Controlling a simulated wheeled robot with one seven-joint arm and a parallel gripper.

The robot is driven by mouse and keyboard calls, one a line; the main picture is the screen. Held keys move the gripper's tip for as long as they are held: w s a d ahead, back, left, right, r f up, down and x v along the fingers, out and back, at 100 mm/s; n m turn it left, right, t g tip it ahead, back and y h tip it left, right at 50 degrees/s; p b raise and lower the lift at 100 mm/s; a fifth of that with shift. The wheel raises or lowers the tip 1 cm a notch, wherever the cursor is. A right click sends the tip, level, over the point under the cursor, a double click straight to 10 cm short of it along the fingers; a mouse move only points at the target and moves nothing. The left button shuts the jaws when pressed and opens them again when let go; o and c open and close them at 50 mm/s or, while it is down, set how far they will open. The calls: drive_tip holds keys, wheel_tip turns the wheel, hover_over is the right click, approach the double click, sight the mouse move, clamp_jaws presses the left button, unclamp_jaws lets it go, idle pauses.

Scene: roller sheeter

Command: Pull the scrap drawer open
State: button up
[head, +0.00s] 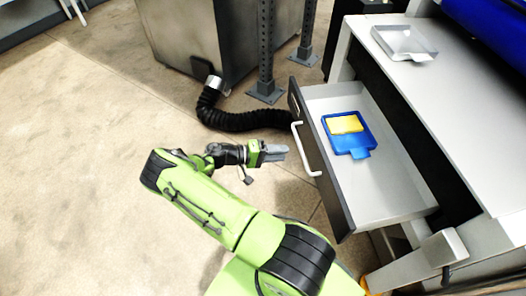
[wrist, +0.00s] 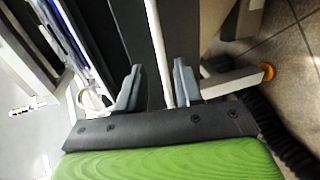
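The scrap drawer (head: 395,205) stands pulled out from under the worktable, with its pale inside showing. Its dark front (head: 330,180) carries a white bar handle (head: 304,150). My gripper (head: 284,152) is just left of the handle, with a small gap seen in the head view. In the wrist view my gripper (wrist: 157,88) is open, its two grey fingers apart. The white handle (wrist: 157,40) runs between them in that picture, closer to the right finger. Whether a finger touches it I cannot tell.
A blue tray (head: 362,141) with a yellow block (head: 346,124) lies in the drawer. A black hose (head: 240,122) and metal posts (head: 266,50) stand behind my gripper. The floor (head: 70,170) at left is clear.

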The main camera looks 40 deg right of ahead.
drive_tip(key=v, duration=0.7)
drive_tip(key=shift+a, duration=0.1)
drive_tip(key=s+a+r+n+t+y+p, duration=0.1)
drive_tip(key=s+a+r+t+y+p, duration=0.25)
drive_tip(key=r, duration=0.95)
drive_tip(key=a+r+n+t+y+p, duration=0.1)
drive_tip(key=a+r+t+y+p, duration=0.25)
drive_tip(key=a+r+y, duration=0.6)
drive_tip(key=s+a+r+n+t+p, duration=0.2)
drive_tip(key=s+r, duration=0.4)
drive_tip(key=r, duration=0.3)
drive_tip(key=s+a+r+n+t+p, duration=0.2)
drive_tip(key=s+a+r+t+p, duration=0.1)
drive_tip(key=r, duration=0.5)
drive_tip(key=s+a+t, duration=0.1)
drive_tip(key=s+a, duration=0.1)
drive_tip(key=s, duration=0.1)
drive_tip(key=shift+s+r+t, duration=0.35)
drive_tip(key=shift+t, duration=0.05)
